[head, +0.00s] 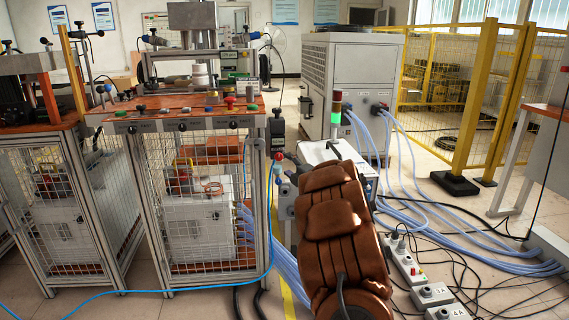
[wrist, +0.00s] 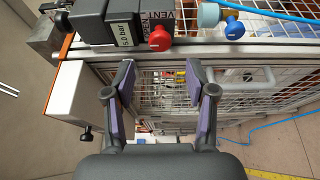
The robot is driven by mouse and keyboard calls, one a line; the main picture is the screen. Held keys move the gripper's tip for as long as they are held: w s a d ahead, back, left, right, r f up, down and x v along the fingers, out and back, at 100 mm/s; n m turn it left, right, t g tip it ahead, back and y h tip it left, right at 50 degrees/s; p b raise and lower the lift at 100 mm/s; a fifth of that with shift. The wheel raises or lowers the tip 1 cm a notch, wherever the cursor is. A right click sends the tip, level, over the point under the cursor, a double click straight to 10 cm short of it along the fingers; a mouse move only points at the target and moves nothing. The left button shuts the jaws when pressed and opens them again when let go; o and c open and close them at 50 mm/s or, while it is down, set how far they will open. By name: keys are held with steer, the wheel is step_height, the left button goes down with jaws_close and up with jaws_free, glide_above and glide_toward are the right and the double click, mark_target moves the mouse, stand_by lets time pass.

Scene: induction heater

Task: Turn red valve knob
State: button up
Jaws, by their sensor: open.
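The red valve knob (wrist: 160,38) shows in the wrist view at the top middle. It sits at the end of a dark block with a "5.0 bar" display (wrist: 124,29) and a "VENT OPEN" label. My gripper (wrist: 160,82) is open and empty, its two purple-padded fingers apart below the knob in the picture, not touching it. In the head view the red knob (head: 279,156) shows by the right post of the wire-mesh bench, below a dark box.
A blue knob (wrist: 234,28) on a light-blue fitting is right of the red one. A metal rail and wire mesh (wrist: 240,102) lie behind the fingers. In the head view, a white cabinet (head: 350,90), blue hoses (head: 400,175) and power strips (head: 408,262) are to the right.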

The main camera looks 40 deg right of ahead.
steer(key=shift+v, duration=2.3)
